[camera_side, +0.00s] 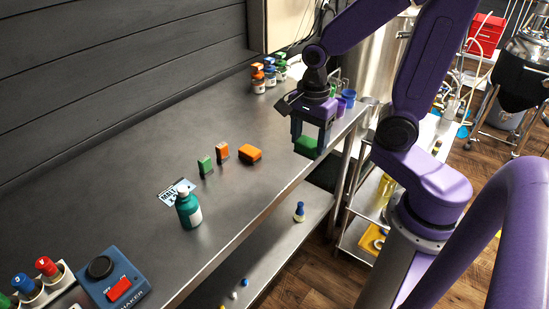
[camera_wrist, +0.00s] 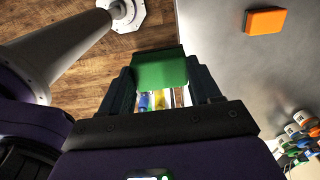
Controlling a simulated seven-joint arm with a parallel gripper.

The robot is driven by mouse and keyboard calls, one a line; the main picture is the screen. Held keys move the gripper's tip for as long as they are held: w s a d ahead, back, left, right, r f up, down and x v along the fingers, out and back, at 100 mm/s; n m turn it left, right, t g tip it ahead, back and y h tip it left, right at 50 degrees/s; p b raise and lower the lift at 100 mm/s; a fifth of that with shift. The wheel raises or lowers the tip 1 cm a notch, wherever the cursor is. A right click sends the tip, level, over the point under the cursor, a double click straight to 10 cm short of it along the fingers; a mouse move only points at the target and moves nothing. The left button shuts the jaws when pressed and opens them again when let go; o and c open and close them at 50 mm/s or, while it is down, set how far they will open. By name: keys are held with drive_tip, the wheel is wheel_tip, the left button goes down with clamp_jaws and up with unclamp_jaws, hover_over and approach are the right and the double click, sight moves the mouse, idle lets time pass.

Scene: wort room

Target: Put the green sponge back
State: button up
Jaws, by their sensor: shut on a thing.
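The green sponge (camera_side: 306,146) is a small block held between the fingers of my gripper (camera_side: 311,138) in the side view. It hangs near the bench's front edge, and I cannot tell exactly how high. In the wrist view the green sponge (camera_wrist: 160,69) fills the space between the two dark fingers of my gripper (camera_wrist: 162,85). My gripper is shut on it. A small upright green block (camera_side: 206,166) stands on the metal bench (camera_side: 120,170), with an upright orange block (camera_side: 222,152) beside it. An orange sponge (camera_side: 250,153) lies flat to their right; it also shows in the wrist view (camera_wrist: 265,21).
A teal bottle (camera_side: 189,210) stands by a label card (camera_side: 172,191) on the bench. A blue shaker box (camera_side: 110,279) and capped tubes (camera_side: 35,282) sit front left. Several small bottles (camera_side: 270,76) stand at the back, and purple cups (camera_side: 346,98) at the right end. The bench middle is mostly clear.

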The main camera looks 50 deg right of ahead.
drive_tip(key=w+f, duration=0.2)
drive_tip(key=w, duration=0.1)
drive_tip(key=w+f, duration=0.2)
drive_tip(key=w, duration=0.1)
drive_tip(key=w+f, duration=0.3)
drive_tip(key=shift+w+f, duration=0.6)
drive_tip(key=shift+f, duration=1.6)
drive_tip(key=shift+f, duration=0.1)
drive_tip(key=o, duration=1)
